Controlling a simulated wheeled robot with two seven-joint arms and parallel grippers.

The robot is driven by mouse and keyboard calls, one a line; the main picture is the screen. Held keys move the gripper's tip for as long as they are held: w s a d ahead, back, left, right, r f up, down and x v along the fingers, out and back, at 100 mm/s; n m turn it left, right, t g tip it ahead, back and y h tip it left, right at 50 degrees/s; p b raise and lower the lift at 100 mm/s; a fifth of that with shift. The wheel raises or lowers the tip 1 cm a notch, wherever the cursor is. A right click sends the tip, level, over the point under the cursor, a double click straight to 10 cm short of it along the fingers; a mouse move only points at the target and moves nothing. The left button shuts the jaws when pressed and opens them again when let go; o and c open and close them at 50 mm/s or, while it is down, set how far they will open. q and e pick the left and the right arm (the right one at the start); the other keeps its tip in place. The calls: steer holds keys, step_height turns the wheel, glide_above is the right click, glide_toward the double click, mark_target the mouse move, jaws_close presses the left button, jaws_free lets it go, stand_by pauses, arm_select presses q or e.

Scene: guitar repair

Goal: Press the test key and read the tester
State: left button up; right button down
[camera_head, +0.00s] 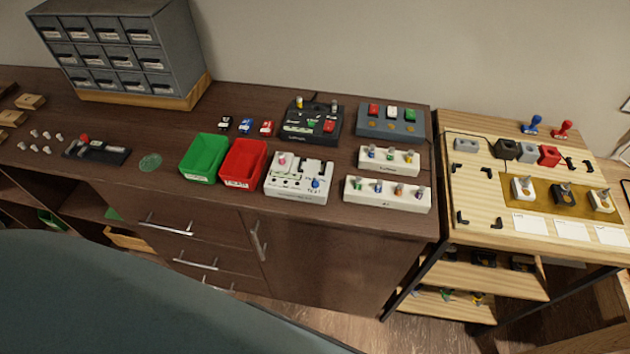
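A black box (298,134) stands on the dark brown cabinet top, right of the middle; it looks like the tester. It has a red key (329,126), a small green spot and two knobs or posts along its back edge. Its small lettering and any reading are too small to make out. A grey box (391,131) with red, white and green buttons stands to its right; I cannot tell whether the test key is on this box or on the black one. Neither of my grippers is in view.
A green bin (204,157) and a red bin (243,162) stand left of a white knobbed unit (297,182). Two white strips with knobs (388,194) lie right. A grey drawer cabinet (115,45) stands back left. A light wooden bench (478,215) adjoins at right.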

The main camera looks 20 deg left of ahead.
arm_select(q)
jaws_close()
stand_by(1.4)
